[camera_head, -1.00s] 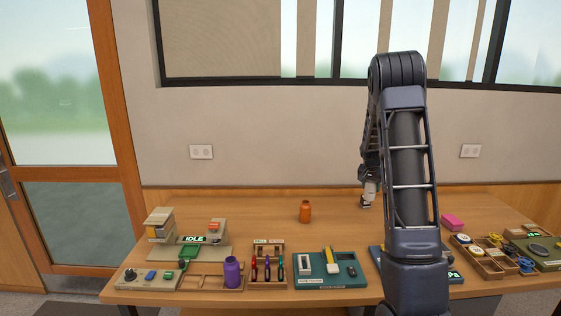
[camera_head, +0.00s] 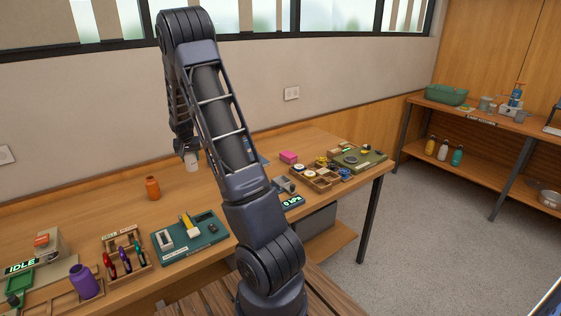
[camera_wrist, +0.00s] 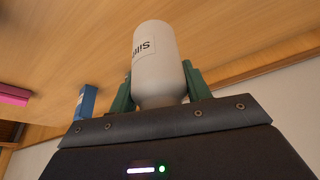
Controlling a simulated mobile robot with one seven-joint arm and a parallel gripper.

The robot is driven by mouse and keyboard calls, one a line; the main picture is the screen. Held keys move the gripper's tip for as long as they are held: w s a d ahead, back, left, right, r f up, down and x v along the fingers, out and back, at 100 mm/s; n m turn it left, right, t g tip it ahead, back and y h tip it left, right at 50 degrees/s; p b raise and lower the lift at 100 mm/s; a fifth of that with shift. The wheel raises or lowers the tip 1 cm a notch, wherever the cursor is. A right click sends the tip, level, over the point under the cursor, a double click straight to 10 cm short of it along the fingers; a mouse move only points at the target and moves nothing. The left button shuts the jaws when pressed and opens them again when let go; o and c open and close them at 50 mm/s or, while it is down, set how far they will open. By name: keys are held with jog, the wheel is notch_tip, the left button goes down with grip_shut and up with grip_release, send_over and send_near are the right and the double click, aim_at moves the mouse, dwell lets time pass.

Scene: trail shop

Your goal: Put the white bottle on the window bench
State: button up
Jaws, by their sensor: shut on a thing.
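A white bottle (camera_wrist: 160,62) with dark lettering is held between the two green fingers of my gripper (camera_wrist: 158,88) in the wrist view. In the head view its pale body (camera_head: 192,160) shows small under my gripper (camera_head: 186,148), over the back part of the long wooden bench (camera_head: 110,207) below the window. The lettering is partly turned out of sight. I cannot tell whether the bottle touches the bench top.
An orange bottle (camera_head: 153,188) stands left of my gripper, and a purple bottle (camera_head: 85,281) is at the front left. Trays, tools and a pink block (camera_head: 288,157) occupy the front and right. A shelf unit (camera_head: 480,122) with several bottles stands at the right.

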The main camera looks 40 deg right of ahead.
jog(key=s+d+r+m+h, duration=0.1)
jog(key=d+r+m, duration=0.15)
jog(key=d, duration=0.85)
jog(key=s+d+r+m, duration=0.1)
jog(key=d+r, duration=0.2)
jog(key=d, duration=0.8)
jog(key=s+d+r+m+g, duration=0.15)
jog(key=s+d, duration=0.25)
jog(key=d, duration=0.4)
jog(key=s+d+r+m+h, duration=0.1)
jog(key=s+d+r, duration=0.25)
jog(key=d, duration=0.35)
jog(key=s+d+r+m, duration=0.1)
jog(key=s+d, duration=0.3)
jog(key=d, duration=0.4)
jog(key=f, duration=1.9)
jog(key=shift+a+f, duration=0.1)
jog(key=shift+a, duration=0.1)
jog(key=shift+f, duration=0.15)
jog(key=o, duration=1.1)
